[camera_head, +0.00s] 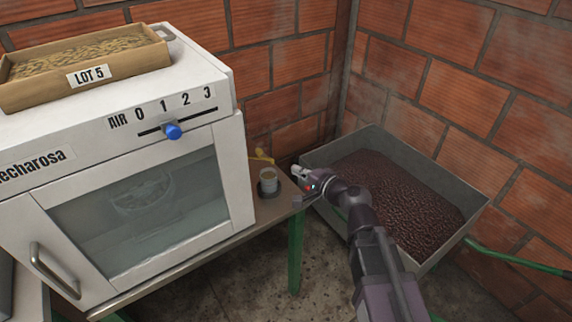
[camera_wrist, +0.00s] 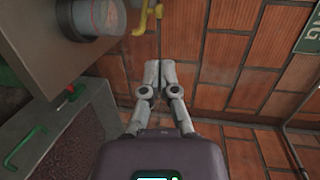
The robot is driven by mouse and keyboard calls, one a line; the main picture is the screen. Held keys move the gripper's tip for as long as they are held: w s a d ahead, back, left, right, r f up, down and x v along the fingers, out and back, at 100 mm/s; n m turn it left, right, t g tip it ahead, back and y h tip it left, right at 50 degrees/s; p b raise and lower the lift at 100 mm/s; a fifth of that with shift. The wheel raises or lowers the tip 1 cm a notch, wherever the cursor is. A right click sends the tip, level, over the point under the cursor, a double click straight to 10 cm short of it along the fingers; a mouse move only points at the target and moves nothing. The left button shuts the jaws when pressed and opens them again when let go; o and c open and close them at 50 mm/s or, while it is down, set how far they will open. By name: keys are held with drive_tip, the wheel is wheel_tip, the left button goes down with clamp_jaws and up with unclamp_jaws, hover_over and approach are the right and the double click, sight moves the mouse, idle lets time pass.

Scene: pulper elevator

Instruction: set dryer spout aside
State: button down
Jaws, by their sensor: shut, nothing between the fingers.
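The white dryer cabinet (camera_head: 150,190) stands at the left, with its glass door shut. A small yellow curved piece (camera_head: 262,156) is at its right side, against the back wall. It may be the spout, but I cannot tell for sure. It also shows in the wrist view (camera_wrist: 147,17). A short pale cylinder on a dark base (camera_head: 268,181) stands on the table in front of it, and shows in the wrist view (camera_wrist: 92,18). My gripper (camera_head: 299,172) is to the right of the cylinder, by the table's corner. Its fingers (camera_wrist: 159,66) are together and empty.
A metal bin (camera_head: 335,149) of dark red beans stands under my arm at the right. The wooden table (camera_head: 215,239) has green legs. A tray labelled LOT 5 (camera_head: 25,97) sits on the cabinet. Brick walls close the corner.

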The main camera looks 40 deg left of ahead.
sight(261, 152)
drive_tip(key=b+x, duration=0.2)
drive_tip(key=x, duration=1.1)
drive_tip(key=shift+a+f, duration=0.1)
drive_tip(key=shift+a, duration=0.25)
drive_tip(key=shift+a, duration=0.15)
